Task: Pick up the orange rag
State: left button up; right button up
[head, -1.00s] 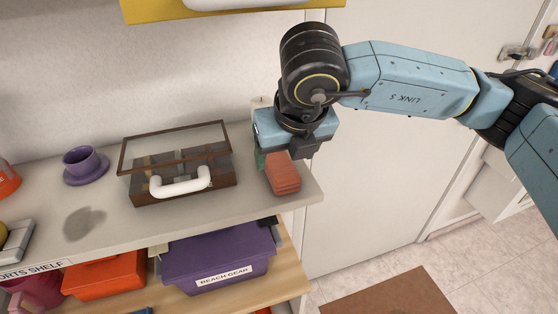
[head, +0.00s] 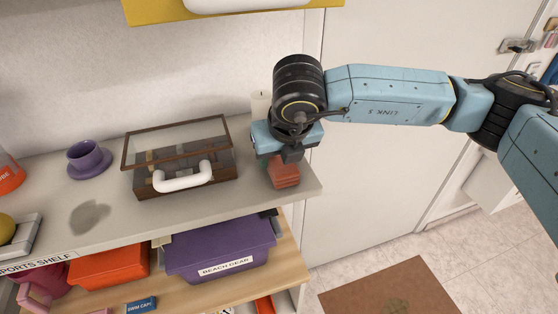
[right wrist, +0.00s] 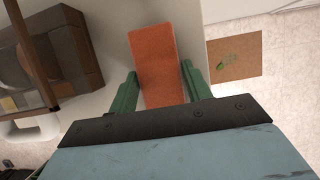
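The orange rag (head: 284,176) lies folded in a stack at the right end of the grey shelf top. My right gripper (head: 276,160) is directly above it, pointing down. In the right wrist view the rag (right wrist: 155,62) lies between the two green fingers of the right gripper (right wrist: 160,72), one on each side. The fingers are apart; I cannot tell whether they touch the rag. The rag's near part is hidden behind the gripper's body. My left gripper is not in view.
A glass-lidded case (head: 184,160) with a white handle stands left of the rag. A white candle-like cylinder (head: 260,103) stands behind my gripper. A purple cup (head: 84,154) is farther left. The shelf's right edge is close to the rag. A purple bin (head: 222,250) sits below.

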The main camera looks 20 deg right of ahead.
jog(key=c, duration=0.5)
jog(key=shift+r, duration=0.15)
jog(key=shift+r+b, duration=0.4)
jog(key=shift+r, duration=0.15)
jog(key=shift+b+v, duration=0.55)
jog(key=shift+v, duration=0.45)
jog(key=shift+s+d+r+b, duration=0.1)
jog(key=shift+s+d+b, duration=0.05)
jog(key=shift+s+b, duration=3.65)
jog(key=shift+s+d+b, duration=0.15)
jog(key=shift+s+b, duration=2.5)
jog(key=shift+s, duration=2.15)
